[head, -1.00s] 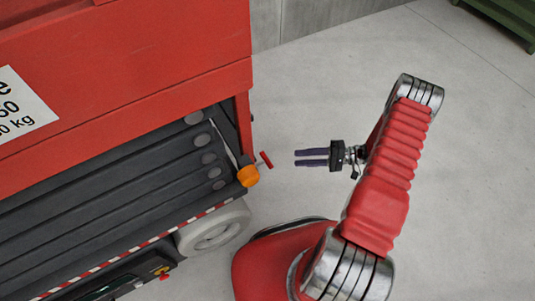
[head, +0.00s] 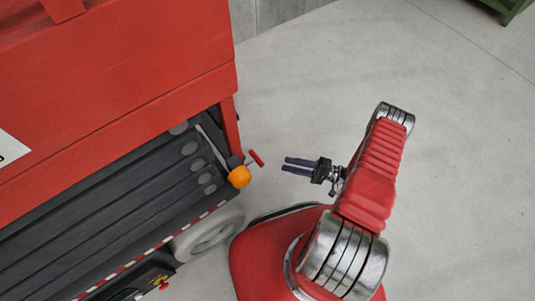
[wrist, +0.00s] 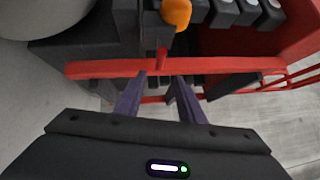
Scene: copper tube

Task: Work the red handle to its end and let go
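The red handle (head: 256,158) is a short bar on a stem beside an orange knob (head: 239,176), at the right end of the red lift. My gripper (head: 284,165) is a short way right of the handle, with clear space between them. Its two dark purple fingers are apart with nothing between them and point toward the handle. In the wrist view the handle (wrist: 162,58) shows as a small upright red piece just beyond and between the fingertips (wrist: 161,75). The orange knob (wrist: 175,12) is above it there.
The red lift (head: 120,95) with dark folded bars fills the left side. A white wheel (head: 208,235) stands below the knob. Grey floor (head: 400,60) is clear at right. A green object (head: 507,8) is at top right.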

